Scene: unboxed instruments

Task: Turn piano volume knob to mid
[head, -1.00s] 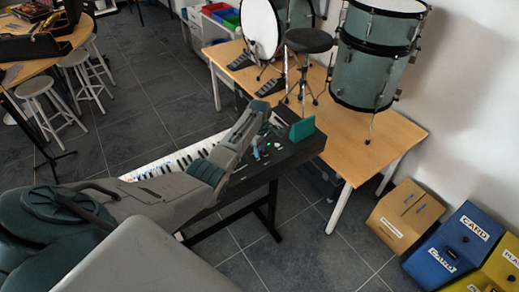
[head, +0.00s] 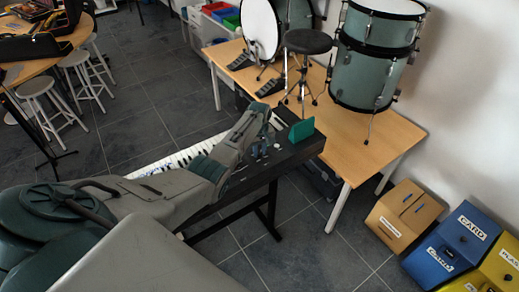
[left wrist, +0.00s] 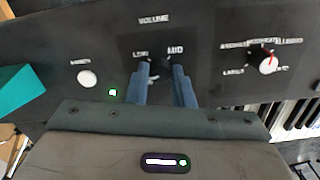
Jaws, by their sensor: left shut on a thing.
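The black piano (head: 301,152) stands on a dark stand in the middle of the head view, its keys (head: 180,159) partly behind my left arm. In the left wrist view its control panel (left wrist: 215,85) shows the word VOLUME, with LOW and MID below it. My left gripper (left wrist: 162,75) reaches down over the panel just under these words. It also shows at the piano's right end in the head view (head: 262,149). Its two blue fingers are shut on the dark volume knob (left wrist: 160,71), which they mostly hide. I cannot tell where the knob points. My right gripper is out of view.
A selector knob with a red pointer (left wrist: 268,62) sits right of the fingers, and a round white button (left wrist: 87,78) left. A teal block (head: 302,130) stands on the piano's end. A wooden table (head: 376,153) with drums is behind; boxes (head: 404,216) stand on the floor.

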